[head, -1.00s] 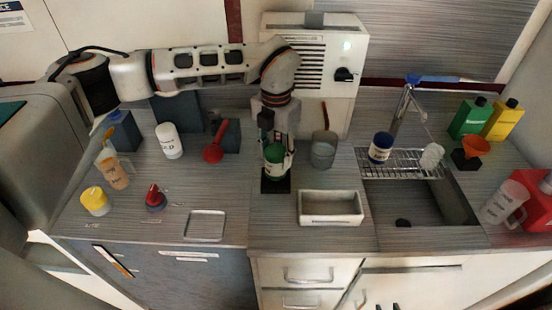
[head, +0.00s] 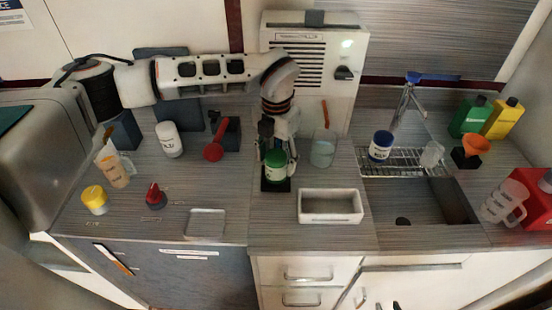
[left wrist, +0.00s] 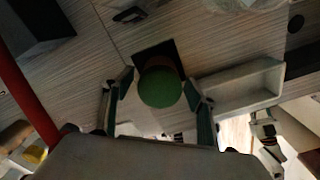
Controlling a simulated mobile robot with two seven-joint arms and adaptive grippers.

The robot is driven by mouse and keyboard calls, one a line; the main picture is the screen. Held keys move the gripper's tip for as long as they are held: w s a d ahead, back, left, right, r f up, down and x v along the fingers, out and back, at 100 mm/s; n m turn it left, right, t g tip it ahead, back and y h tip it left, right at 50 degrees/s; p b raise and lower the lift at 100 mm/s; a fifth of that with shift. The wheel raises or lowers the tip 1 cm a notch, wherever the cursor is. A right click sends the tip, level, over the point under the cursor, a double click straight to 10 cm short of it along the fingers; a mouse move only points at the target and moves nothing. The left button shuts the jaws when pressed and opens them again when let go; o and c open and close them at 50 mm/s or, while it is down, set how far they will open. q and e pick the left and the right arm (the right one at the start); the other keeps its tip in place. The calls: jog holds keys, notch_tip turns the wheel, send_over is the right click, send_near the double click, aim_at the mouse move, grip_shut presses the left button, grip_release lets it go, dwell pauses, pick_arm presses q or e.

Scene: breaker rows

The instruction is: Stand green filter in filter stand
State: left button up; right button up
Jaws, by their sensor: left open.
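The green filter (head: 276,167) is a green cylinder with a pale band. It stands upright on the black filter stand (head: 278,187) in the middle of the counter. In the left wrist view its round green top (left wrist: 160,88) shows between the fingers, with the dark stand (left wrist: 152,52) beyond it. My left gripper (head: 278,156) points down over the filter from above. Its fingers (left wrist: 160,98) are open, one on each side of the filter, with gaps visible. How the filter's lower end sits in the stand is partly hidden.
A clear beaker (head: 323,150) stands close to the right of my gripper. A red spoon-like tool (head: 214,152) and a white bottle (head: 169,140) are at left. The counter just before the stand is clear.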

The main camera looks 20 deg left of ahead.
pick_arm(q)
jog(key=shift+r, duration=0.4)
notch_tip(320, 180, up, 4)
jog(key=shift+r+b, duration=0.25)
jog(key=shift+b, duration=0.3)
notch_tip(320, 180, up, 6)
jog(key=shift+f+b, duration=0.15)
jog(key=shift+b, duration=0.2)
jog(key=shift+r, duration=0.65)
pick_arm(e)
jog(key=shift+w+a+y, duration=0.3)
jog(key=shift+a, duration=0.45)
jog(key=shift+d+f, duration=0.1)
jog(key=shift+s, duration=0.1)
